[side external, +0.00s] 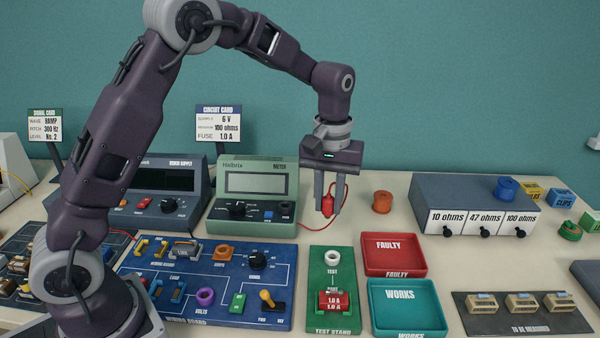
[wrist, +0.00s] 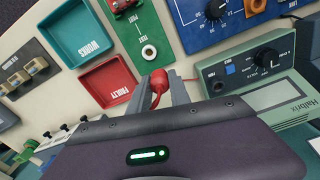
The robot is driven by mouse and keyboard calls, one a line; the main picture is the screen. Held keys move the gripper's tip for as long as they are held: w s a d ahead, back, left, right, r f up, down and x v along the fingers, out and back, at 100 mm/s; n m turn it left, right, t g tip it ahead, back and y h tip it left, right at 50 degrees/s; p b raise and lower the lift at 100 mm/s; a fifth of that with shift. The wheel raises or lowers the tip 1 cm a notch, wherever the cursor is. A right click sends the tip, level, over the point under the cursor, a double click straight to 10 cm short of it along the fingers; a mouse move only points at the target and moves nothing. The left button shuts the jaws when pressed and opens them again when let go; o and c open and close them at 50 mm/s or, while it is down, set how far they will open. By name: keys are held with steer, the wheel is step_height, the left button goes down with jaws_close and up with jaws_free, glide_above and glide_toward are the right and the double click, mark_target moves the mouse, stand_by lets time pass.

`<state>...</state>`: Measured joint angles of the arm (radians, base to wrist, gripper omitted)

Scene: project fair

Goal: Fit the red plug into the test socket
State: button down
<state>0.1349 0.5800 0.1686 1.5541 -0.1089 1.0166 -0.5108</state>
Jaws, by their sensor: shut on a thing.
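My gripper (side external: 328,211) is shut on the red plug (side external: 327,204), holding it upright above the back end of the green test stand (side external: 318,270). The plug also shows between the fingers in the wrist view (wrist: 158,81). A red lead runs from the plug toward the meter (side external: 225,211). The test socket (side external: 332,257) is a pale ring with a dark hole, marked TEST. It lies below the plug, clearly apart from it, and is uncovered in the wrist view (wrist: 149,52). A red 1.0 A fuse (side external: 334,300) sits at the stand's PART position.
A red FAULTY tray (side external: 394,256) and a teal WORKS tray (side external: 403,300), both empty, lie right of the stand. The blue wiring board (side external: 215,280) lies left. A resistor box (side external: 450,195) and orange spool (side external: 382,202) stand behind. A dark mat (side external: 510,326) holds several parts.

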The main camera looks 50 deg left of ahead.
steer(key=shift+m, duration=0.5)
steer(key=shift+s+d+f, duration=0.1)
steer(key=shift+d+f, duration=0.35)
steer(key=shift+f, duration=0.85)
steer(key=shift+s+d+f, duration=0.15)
steer(key=shift+d+f, duration=0.35)
steer(key=shift+f, duration=0.8)
steer(key=shift+s+d+f, duration=0.1)
steer(key=shift+d+f, duration=0.35)
steer(key=shift+f, duration=0.85)
steer(key=shift+f, duration=0.9)
steer(key=c, duration=0.6)
jaws_free()
steer(key=shift+c, duration=0.2)
step_height(320, 180, up, 8)
